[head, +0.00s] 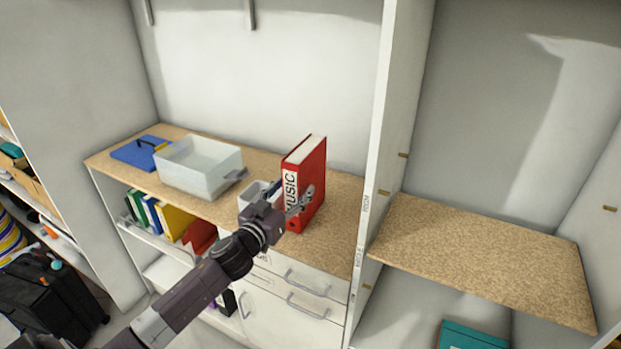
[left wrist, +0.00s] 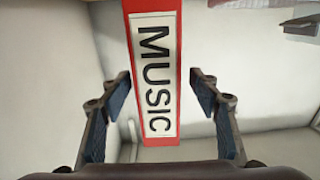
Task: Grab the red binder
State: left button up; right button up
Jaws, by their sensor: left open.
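The red binder (head: 311,176) stands upright on the wood-topped counter in the head view, with a white label reading "MUSIC" on its spine. In the left wrist view the binder's spine (left wrist: 154,70) runs down the middle, between the two fingers. My left gripper (head: 296,200) is open at the binder's spine; it also shows in the left wrist view (left wrist: 160,98), with a gap between each finger and the binder. The gripper hides part of the lower spine in the head view. My right gripper is not in view.
A translucent bin (head: 198,166) and a blue folder (head: 140,152) sit on the counter (head: 343,205) to the left. A small white container (head: 252,191) stands close left of the binder. A tall divider panel (head: 392,120) rises to its right, beside an empty wooden shelf (head: 485,255).

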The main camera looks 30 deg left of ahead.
pick_arm(q)
jog(key=shift+w+r, duration=0.2)
jog(key=shift+w, duration=0.6)
jog(key=shift+w+p, duration=0.2)
jog(key=shift+p, duration=0.1)
jog(key=shift+w+r, duration=0.15)
jog(key=shift+w, duration=0.2)
jog(key=w+p, duration=0.1)
jog(key=w, duration=0.3)
jog(key=shift+w+a+p, duration=0.1)
jog(key=shift+w+p, duration=0.1)
jog(key=shift+p, duration=0.1)
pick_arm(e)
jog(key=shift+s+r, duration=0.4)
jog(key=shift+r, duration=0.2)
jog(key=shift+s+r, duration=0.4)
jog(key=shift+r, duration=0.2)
